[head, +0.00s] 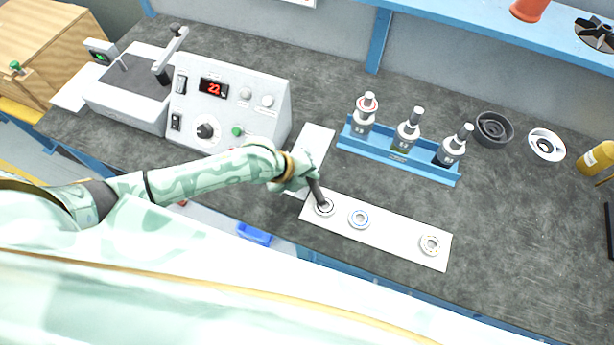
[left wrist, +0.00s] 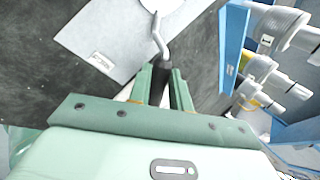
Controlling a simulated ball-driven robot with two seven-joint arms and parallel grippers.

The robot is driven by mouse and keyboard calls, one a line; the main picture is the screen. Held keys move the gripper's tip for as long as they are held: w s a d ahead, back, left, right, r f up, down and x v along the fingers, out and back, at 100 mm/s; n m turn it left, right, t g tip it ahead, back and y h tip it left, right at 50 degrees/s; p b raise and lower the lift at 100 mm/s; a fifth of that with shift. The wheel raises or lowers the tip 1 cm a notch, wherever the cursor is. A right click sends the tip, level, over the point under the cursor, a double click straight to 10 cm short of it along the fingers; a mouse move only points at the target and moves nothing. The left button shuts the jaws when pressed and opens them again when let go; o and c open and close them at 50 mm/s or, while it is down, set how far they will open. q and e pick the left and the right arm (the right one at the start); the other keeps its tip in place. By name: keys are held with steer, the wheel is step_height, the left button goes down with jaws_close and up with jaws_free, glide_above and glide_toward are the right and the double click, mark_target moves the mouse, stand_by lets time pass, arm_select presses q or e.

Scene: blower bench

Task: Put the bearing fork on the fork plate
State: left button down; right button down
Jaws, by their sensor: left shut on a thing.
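My left gripper (head: 303,178) is shut on the bearing fork (head: 317,193), whose dark handle points down and right. In the left wrist view the handle (left wrist: 161,86) sits between the two green fingers, and a bent silver shaft runs from it toward a pale round part at the top edge. In the head view the fork's lower end is at the leftmost bearing (head: 324,208); I cannot tell whether they touch. A pale plate (head: 316,138), which looks like the fork plate, lies bare behind my gripper and is partly hidden by it. My right gripper is out of view.
The white bearing strip (head: 395,238) also bears a blue-ringed bearing (head: 359,218) and another bearing (head: 430,245). A control box (head: 232,100) stands at the back left.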

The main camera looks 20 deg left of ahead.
arm_select(q)
steer(key=shift+f, duration=0.2)
steer(key=c, duration=1.3)
jaws_free()
steer(key=shift+r, duration=0.3)
steer(key=p+v, duration=0.3)
steer(key=v, duration=0.8)
steer(key=shift+s+a+r, duration=0.2)
steer(key=shift+r, duration=0.15)
